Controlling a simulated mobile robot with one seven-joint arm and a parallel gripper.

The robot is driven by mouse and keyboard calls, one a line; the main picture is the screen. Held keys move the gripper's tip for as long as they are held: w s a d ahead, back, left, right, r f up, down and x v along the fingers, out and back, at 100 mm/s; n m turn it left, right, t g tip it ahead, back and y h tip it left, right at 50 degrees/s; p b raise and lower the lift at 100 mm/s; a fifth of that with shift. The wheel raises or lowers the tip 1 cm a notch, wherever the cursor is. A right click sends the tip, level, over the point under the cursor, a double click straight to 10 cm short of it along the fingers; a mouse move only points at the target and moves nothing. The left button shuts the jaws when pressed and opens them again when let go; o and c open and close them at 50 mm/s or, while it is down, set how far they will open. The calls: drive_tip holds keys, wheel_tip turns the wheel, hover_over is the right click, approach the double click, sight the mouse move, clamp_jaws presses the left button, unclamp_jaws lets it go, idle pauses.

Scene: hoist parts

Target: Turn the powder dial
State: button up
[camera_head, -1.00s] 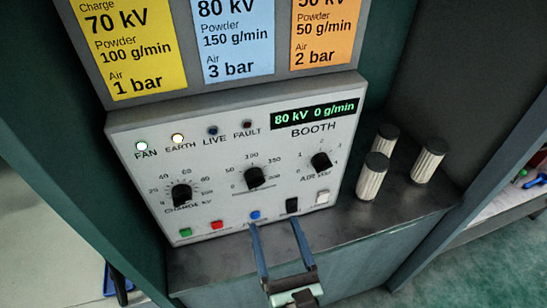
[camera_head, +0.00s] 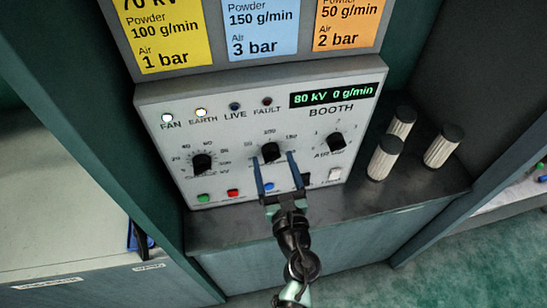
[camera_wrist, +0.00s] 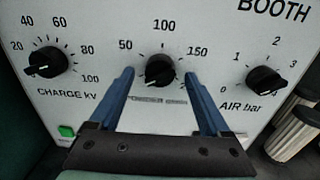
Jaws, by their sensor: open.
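The powder dial (camera_head: 270,152) is the black middle knob on the white booth panel (camera_head: 240,105). It also shows in the wrist view (camera_wrist: 160,71), its pointer turned to the lower left, near the low end of its scale. My gripper (camera_head: 274,160) is open, with its blue fingers on either side of the powder dial. In the wrist view the fingertips (camera_wrist: 158,75) flank the knob with gaps on both sides. The panel display (camera_head: 338,95) reads 80 kV 0 g/min. The label under the dial is partly unreadable.
The charge dial (camera_head: 202,163) is left of the powder dial and the air dial (camera_head: 337,141) right. Green (camera_head: 203,198) and red (camera_head: 233,193) buttons sit below. Three ribbed cylinders (camera_head: 442,147) stand on the ledge at right. Yellow, blue and orange cards hang above.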

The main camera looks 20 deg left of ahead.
drive_tip(key=shift+w+a, duration=0.3)
drive_tip(key=shift+w, duration=0.15)
clamp_jaws()
